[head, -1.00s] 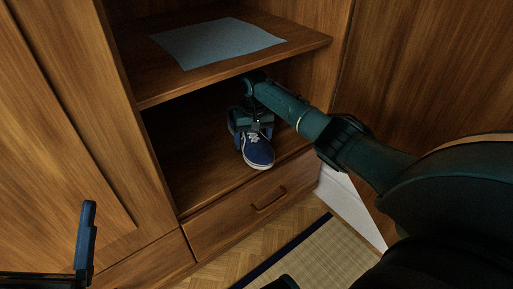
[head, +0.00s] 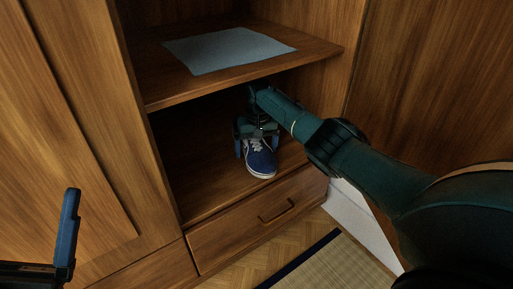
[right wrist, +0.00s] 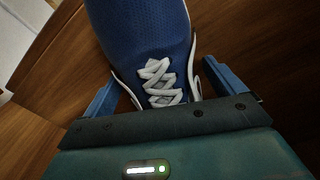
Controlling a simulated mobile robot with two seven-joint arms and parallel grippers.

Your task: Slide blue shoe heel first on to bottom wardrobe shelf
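The blue shoe (head: 260,160) with white laces and a white sole edge sits on the bottom wardrobe shelf (head: 205,180), toe toward the front edge. Its heel end is hidden under my right gripper (head: 257,145). That gripper's fingers stand apart, one on each side of the shoe. The right wrist view shows the shoe (right wrist: 150,40) between the fingers, with a clear gap at the right finger; contact at the left finger is hard to tell. My left gripper (head: 68,235) is at the lower left, partly cut off; one finger stands alone, with nothing beside it.
An upper shelf (head: 310,52) with a pale blue sheet (head: 228,50) on it lies just above my right arm. A closed drawer (head: 262,212) is below the bottom shelf. Wardrobe panels flank the opening. A tatami mat (head: 335,265) lies on the floor.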

